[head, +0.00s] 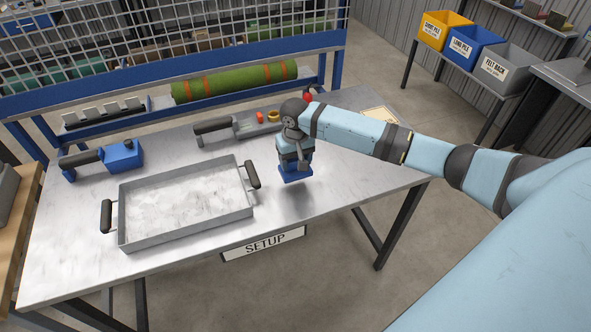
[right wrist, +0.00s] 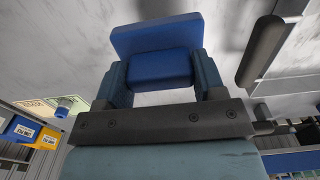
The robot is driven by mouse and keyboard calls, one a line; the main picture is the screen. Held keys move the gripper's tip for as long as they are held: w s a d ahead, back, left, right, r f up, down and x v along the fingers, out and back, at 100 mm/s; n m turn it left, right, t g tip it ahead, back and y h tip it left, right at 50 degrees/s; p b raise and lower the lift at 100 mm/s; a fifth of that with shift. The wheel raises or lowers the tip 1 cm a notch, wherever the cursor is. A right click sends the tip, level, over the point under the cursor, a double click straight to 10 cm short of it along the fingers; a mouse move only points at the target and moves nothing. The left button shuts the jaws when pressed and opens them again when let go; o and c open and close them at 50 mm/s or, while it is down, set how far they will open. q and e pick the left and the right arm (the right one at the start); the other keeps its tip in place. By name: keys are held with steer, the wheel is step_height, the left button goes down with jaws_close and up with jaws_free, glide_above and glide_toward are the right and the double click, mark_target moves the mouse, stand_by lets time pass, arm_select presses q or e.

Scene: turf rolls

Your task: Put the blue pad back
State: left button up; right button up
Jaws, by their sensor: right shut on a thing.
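The blue pad (head: 295,174) is held by my right gripper (head: 294,163) over the right part of the metal table, to the right of the tray. A shadow on the table below suggests that the pad is a little above the surface. In the right wrist view the blue pad (right wrist: 156,36) has a wide slab and a narrower block, and the two fingers of the gripper (right wrist: 160,72) are shut on that block. My left gripper is not in view.
A grey tray (head: 188,236) with two dark handles stands on the metal table (head: 60,240). A blue tool with a dark handle (head: 124,155) lies behind it at left. A green roll (head: 235,82) with orange bands lies at the back. Yellow, blue and grey bins stand far right.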

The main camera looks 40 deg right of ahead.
mark_target(295, 169)
step_height(295, 169, down, 4)
steer(key=shift+f, duration=0.25)
steer(key=shift+f, duration=0.1)
steer(key=o, duration=1)
steer(key=shift+c, duration=0.2)
steer(key=shift+r, duration=0.4)
step_height(295, 169, up, 12)
steer(key=shift+f, duration=0.2)
